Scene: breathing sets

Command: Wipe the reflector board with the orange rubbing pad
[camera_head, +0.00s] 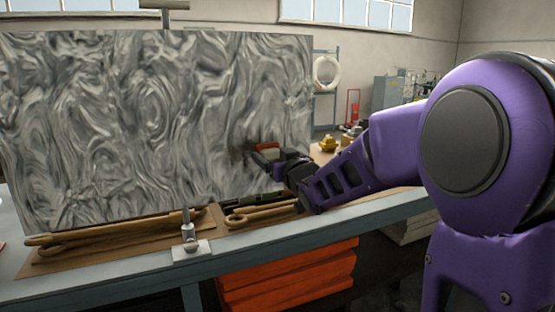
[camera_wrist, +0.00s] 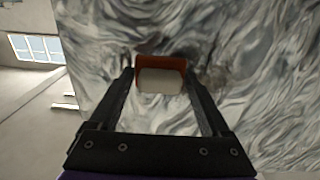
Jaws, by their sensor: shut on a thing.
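The reflector board (camera_head: 130,120) stands upright on the table, with a grey and white swirled surface. It also fills most of the wrist view (camera_wrist: 260,60). My gripper (camera_head: 266,160) is at the board's lower right part. In the wrist view my gripper (camera_wrist: 160,82) is shut on the orange rubbing pad (camera_wrist: 160,62), which has a pale block on the side toward me. The pad (camera_head: 264,146) is small and partly hidden by the fingers in the head view. It is at or very near the board's face; I cannot tell if it touches. A dark smudge shows around it.
The board rests on wooden supports (camera_head: 120,236) on a grey-blue table (camera_head: 110,268). A metal clamp post (camera_head: 188,232) stands at its front. Dark tools lie below my gripper. A yellow object (camera_head: 328,143) stands behind, to the right.

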